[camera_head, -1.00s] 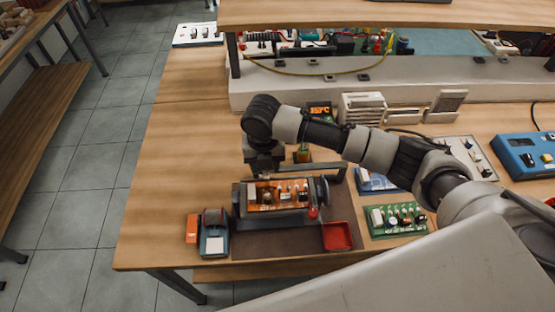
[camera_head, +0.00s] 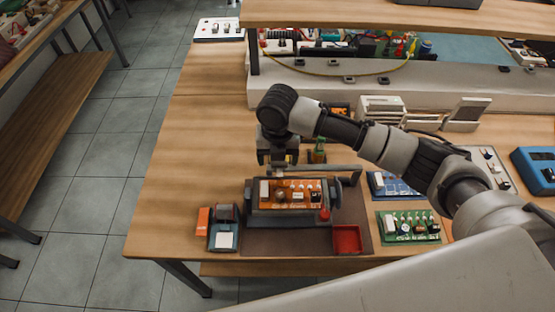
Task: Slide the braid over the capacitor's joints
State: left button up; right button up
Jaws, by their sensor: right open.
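An orange-brown circuit board (camera_head: 283,203) with several small components is clamped in a dark holder (camera_head: 249,211) on a dark mat (camera_head: 290,245). Which component is the capacitor is too small to tell, and I cannot make out the braid. My right gripper (camera_head: 281,168) points down just above and behind the board's back edge, left of its middle. It is open, with no object visible between its small fingertips. My left gripper is not in view.
Green (camera_head: 408,227) and blue (camera_head: 393,184) circuit boards lie to the right. A grey bar (camera_head: 330,172) runs behind the clamped board. The table's left part is clear.

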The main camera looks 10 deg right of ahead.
aim_at(277, 163)
notch_tip(277, 163, up, 9)
jog(key=b, duration=0.1)
jog(key=shift+f, duration=0.1)
dwell(0.6)
